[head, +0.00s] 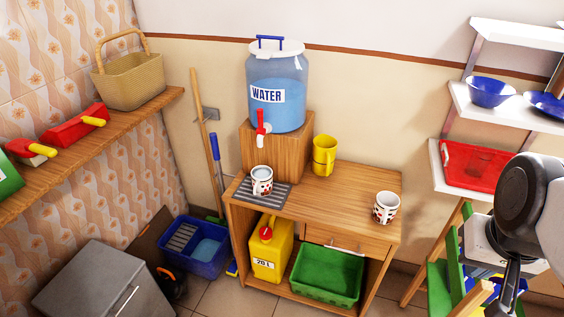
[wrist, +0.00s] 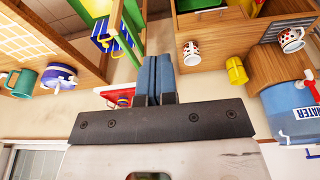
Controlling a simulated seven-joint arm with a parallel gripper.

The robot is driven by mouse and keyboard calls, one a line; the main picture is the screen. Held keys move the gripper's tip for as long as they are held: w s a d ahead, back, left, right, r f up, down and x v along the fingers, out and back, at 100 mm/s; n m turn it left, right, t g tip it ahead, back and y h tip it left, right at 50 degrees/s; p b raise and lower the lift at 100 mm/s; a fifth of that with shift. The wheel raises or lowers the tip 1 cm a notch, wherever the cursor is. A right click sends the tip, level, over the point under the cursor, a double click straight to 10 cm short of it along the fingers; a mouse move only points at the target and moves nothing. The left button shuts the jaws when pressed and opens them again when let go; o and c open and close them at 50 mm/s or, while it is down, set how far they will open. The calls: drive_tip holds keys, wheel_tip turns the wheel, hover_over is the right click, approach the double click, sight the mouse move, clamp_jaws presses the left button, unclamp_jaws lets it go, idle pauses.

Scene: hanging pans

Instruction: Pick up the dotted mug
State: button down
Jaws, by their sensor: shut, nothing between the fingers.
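A white mug with red spots (head: 386,207) stands upright near the right end of the wooden table. It also shows in the wrist view (wrist: 191,50), where the picture is upside down. A second white mug with a red and dark pattern (head: 262,180) stands on the grey mat below the water tap, and in the wrist view (wrist: 291,40). I cannot tell for certain which pattern counts as dotted. My gripper (wrist: 152,75) is shut and empty, its blue finger pads together, well apart from both mugs. My arm is at the right of the head view.
A water container (head: 277,88) stands on a wooden block (head: 290,150) on the table (head: 345,190). Yellow cups (head: 325,155) are stacked beside it. A red tray (head: 474,165) lies on the right-hand shelving. The table between the yellow cups and spotted mug is clear.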

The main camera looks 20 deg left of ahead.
drive_tip(key=c, duration=1.8)
unclamp_jaws()
drive_tip(key=shift+c, duration=0.2)
drive_tip(key=o, duration=1.8)
drive_tip(key=shift+o, duration=0.2)
